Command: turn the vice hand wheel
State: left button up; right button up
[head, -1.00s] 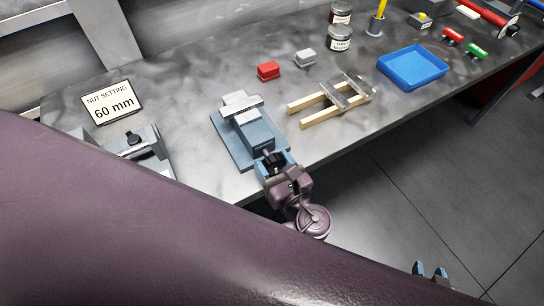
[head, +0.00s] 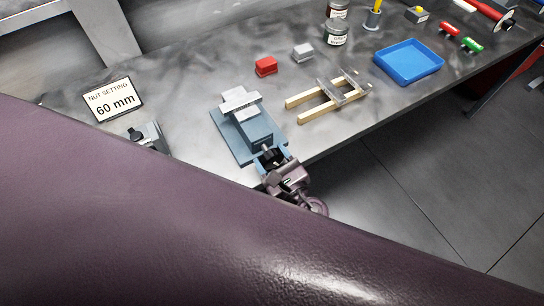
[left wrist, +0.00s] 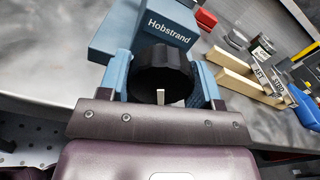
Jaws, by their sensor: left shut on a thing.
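The blue vice (head: 257,129) with grey jaws sits at the bench's front edge; its body, lettered "Hobstrand", shows in the left wrist view (left wrist: 128,32). Its black ribbed hand wheel (left wrist: 163,72) faces my left wrist camera, with a small pale mark at its lower edge. My left gripper (head: 272,158) is shut on the hand wheel, with one blue finger on each side of it. In the head view the wheel is small and partly covered by the gripper. My right gripper is not in view.
A sign reading "NUT SETTING 60 mm" (head: 112,100) stands left of the vice. My purple arm covers the lower left.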

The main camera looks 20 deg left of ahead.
pick_arm(q)
jog(key=shift+n, duration=0.5)
jog(key=o, duration=0.9)
